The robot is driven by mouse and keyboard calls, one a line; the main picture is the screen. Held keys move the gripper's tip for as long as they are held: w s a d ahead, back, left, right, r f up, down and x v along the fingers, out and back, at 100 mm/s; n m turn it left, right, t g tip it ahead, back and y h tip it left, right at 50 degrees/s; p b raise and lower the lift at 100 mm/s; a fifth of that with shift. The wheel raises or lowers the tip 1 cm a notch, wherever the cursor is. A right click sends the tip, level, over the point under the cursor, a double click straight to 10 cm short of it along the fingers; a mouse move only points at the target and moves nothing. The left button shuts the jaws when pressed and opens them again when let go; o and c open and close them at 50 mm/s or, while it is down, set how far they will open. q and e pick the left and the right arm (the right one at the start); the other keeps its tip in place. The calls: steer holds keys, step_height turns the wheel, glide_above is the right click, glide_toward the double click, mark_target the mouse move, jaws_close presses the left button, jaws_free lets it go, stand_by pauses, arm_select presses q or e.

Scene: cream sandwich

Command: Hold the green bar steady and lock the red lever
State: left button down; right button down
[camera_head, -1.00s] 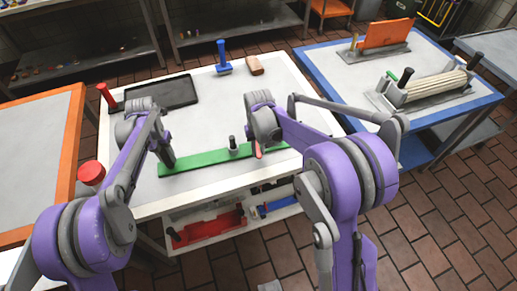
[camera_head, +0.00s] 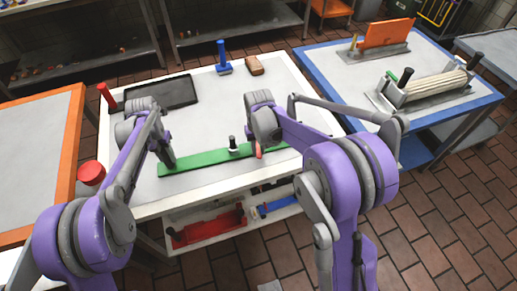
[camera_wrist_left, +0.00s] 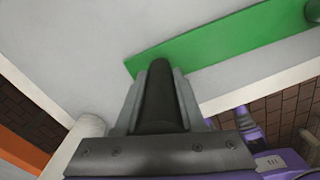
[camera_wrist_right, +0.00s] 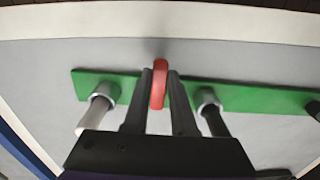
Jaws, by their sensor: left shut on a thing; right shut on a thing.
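The long green bar (camera_head: 200,160) lies on the white-topped table; it also shows in the left wrist view (camera_wrist_left: 225,40) and the right wrist view (camera_wrist_right: 250,98). My left gripper (camera_wrist_left: 160,75) is shut on a dark upright handle (camera_wrist_left: 159,95) at the bar's left end. My right gripper (camera_wrist_right: 159,80) is shut on the red lever (camera_wrist_right: 158,86), between two round posts on the bar. In the head view the red lever (camera_head: 258,150) shows just below my right wrist, which hides part of the bar. Whether the lever is locked cannot be told.
A black tray (camera_head: 165,93), a blue-handled tool (camera_head: 222,58) and a brown block (camera_head: 254,66) lie at the back of the table. A side table (camera_head: 440,110) holds a roller device.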

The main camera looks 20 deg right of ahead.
steer(key=shift+a, duration=0.1)
steer(key=m, duration=0.1)
steer(key=a+m, duration=0.1)
steer(key=m, duration=0.1)
steer(key=a+m, duration=0.1)
steer(key=m, duration=0.1)
steer(key=shift+w, duration=0.35)
steer(key=shift+w+a+m, duration=0.25)
steer(key=shift+m, duration=0.65)
steer(key=shift+w+a+m, duration=0.25)
steer(key=shift+a+m, duration=0.05)
steer(key=shift+m, duration=0.6)
steer(key=shift+w+a+m, duration=0.25)
steer(key=shift+m, duration=0.65)
steer(key=c, duration=0.7)
jaws_free()
